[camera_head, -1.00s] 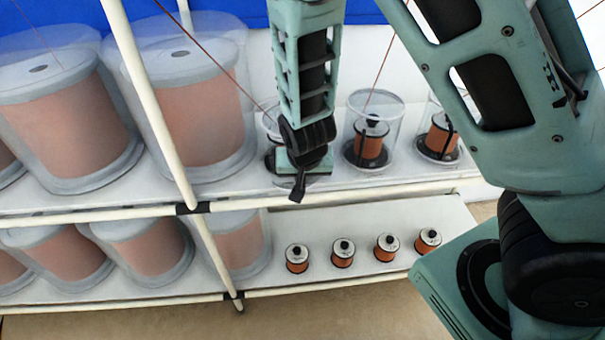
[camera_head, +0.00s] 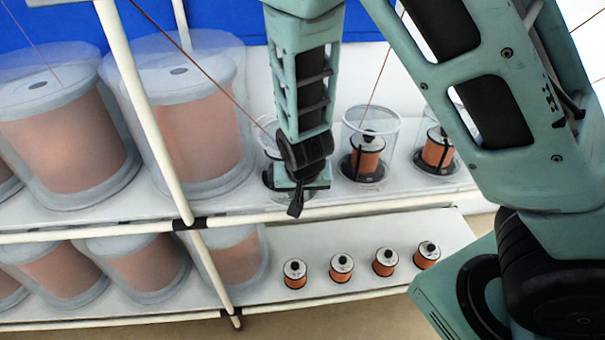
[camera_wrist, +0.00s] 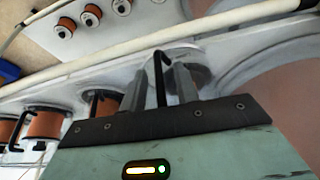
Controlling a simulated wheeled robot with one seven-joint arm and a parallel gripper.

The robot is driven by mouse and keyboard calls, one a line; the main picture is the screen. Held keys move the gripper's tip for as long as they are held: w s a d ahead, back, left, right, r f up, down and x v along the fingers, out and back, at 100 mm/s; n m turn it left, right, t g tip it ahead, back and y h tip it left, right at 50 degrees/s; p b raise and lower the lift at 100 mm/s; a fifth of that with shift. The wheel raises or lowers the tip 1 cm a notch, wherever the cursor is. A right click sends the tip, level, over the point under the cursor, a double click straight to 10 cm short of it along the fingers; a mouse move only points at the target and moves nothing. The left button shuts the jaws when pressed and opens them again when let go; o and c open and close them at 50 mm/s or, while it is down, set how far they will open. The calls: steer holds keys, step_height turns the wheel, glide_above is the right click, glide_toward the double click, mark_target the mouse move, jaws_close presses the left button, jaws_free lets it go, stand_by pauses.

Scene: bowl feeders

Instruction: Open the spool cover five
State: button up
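Clear spool covers stand on the upper shelf, each around a small copper spool. The middle cover (camera_head: 371,128) and the right cover (camera_head: 434,122) show in the head view. The leftmost small cover (camera_head: 262,128) is mostly hidden behind my arm. I cannot read which is number five. My gripper (camera_head: 296,208) points down at the shelf's front, in front of that hidden cover. In the wrist view its two grey fingers (camera_wrist: 162,88) are apart, with a dark hooked bar between them. A clear round cover (camera_wrist: 190,52) is just beyond the fingertips; contact is unclear.
Large clear-covered spools (camera_head: 190,110) fill the left of the upper shelf. White rails (camera_head: 350,207) run along the shelf front, with a slanted post (camera_head: 150,120) at left. Several small uncovered spools (camera_head: 341,267) stand on the lower shelf. Thin wires rise from the upper spools.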

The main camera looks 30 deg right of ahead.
steer(key=p+v, duration=0.7)
steer(key=v, duration=0.9)
steer(key=shift+r, duration=0.35)
steer(key=shift+s, duration=0.1)
